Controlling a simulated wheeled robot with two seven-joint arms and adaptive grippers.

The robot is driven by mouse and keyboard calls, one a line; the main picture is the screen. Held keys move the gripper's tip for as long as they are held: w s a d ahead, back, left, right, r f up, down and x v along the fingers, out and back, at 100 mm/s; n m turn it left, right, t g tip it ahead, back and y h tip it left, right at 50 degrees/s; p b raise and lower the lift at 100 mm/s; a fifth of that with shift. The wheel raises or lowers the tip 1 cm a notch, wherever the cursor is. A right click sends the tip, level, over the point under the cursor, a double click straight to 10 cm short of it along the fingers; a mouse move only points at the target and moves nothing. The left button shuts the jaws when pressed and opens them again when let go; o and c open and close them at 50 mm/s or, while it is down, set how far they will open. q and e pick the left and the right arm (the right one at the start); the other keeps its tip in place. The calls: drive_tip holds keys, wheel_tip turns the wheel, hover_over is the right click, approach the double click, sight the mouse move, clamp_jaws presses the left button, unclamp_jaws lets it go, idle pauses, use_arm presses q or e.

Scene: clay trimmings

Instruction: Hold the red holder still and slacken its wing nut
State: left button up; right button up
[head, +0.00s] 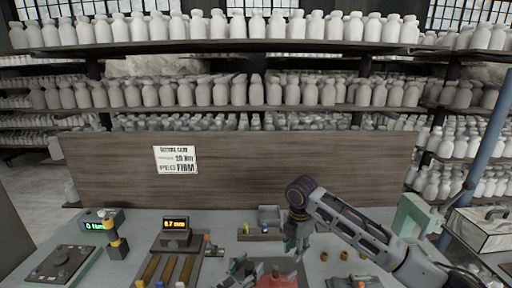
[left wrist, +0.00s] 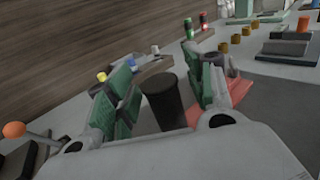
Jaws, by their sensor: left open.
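The red holder (head: 285,283) shows at the bottom edge of the head view, partly cut off. In the left wrist view its red base (left wrist: 238,92) shows behind the fingers. My left gripper (left wrist: 160,108) is open, its green-padded fingers on either side of a dark upright cylinder (left wrist: 166,103); I cannot tell whether they touch it. In the head view my left gripper (head: 242,266) is low, left of the red holder. My right gripper (head: 298,242) points down just above and behind the holder; its fingers are too small to read. I cannot make out the wing nut.
A grey bin (head: 268,215) stands behind the holder. A display box (head: 175,234) and grooved tray stand left. Several small brown cylinders (head: 343,255) stand right. A brown board (head: 240,165) closes off the back of the table. An orange-knobbed lever (left wrist: 14,130) is near my left gripper.

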use_arm(q)
drive_tip(key=shift+s+a, duration=0.1)
drive_tip(key=v, duration=1.1)
drive_tip(key=shift+s+a, duration=0.2)
drive_tip(key=shift+s, duration=0.15)
idle(0.6)
